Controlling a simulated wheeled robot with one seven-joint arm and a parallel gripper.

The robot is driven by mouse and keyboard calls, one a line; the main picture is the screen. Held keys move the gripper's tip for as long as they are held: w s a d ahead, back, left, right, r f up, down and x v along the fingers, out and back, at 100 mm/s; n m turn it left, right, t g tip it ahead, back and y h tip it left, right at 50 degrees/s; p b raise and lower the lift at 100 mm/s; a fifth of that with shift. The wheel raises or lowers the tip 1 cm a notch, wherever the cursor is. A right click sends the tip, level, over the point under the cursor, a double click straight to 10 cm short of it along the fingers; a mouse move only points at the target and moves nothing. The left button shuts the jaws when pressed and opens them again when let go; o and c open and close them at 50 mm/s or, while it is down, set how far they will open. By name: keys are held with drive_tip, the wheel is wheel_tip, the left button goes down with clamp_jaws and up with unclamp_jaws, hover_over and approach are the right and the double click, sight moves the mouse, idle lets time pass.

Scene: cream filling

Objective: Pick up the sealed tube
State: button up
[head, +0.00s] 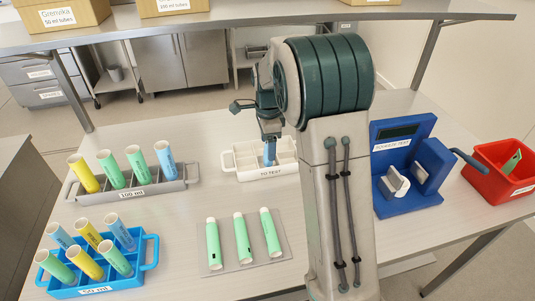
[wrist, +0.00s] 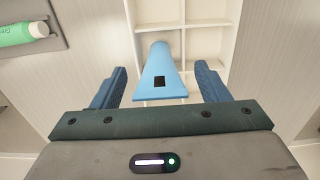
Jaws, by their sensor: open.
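A light blue tube (wrist: 158,68) stands in a compartment of the white "TO TEST" tray (head: 263,173). Its flat sealed end, with a black square on it, faces the wrist camera. In the wrist view my gripper (wrist: 160,75) is open, with one blue finger on each side of the tube and a gap at each side. In the head view my gripper (head: 269,140) is above the tray, and my arm hides part of the tray. The white tray compartments (wrist: 205,45) around the tube look empty.
A grey 100 ml rack (head: 175,187) and a blue 50 ml rack (head: 150,255) hold tubes at left. Three green tubes lie on a flat plate (head: 284,245) in front. A blue tester (head: 410,205) and red bin (head: 490,185) stand at right.

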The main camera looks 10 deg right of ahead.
drive_tip(key=c, duration=1.1)
drive_tip(key=shift+o, duration=0.2)
drive_tip(key=shift+r, duration=0.1)
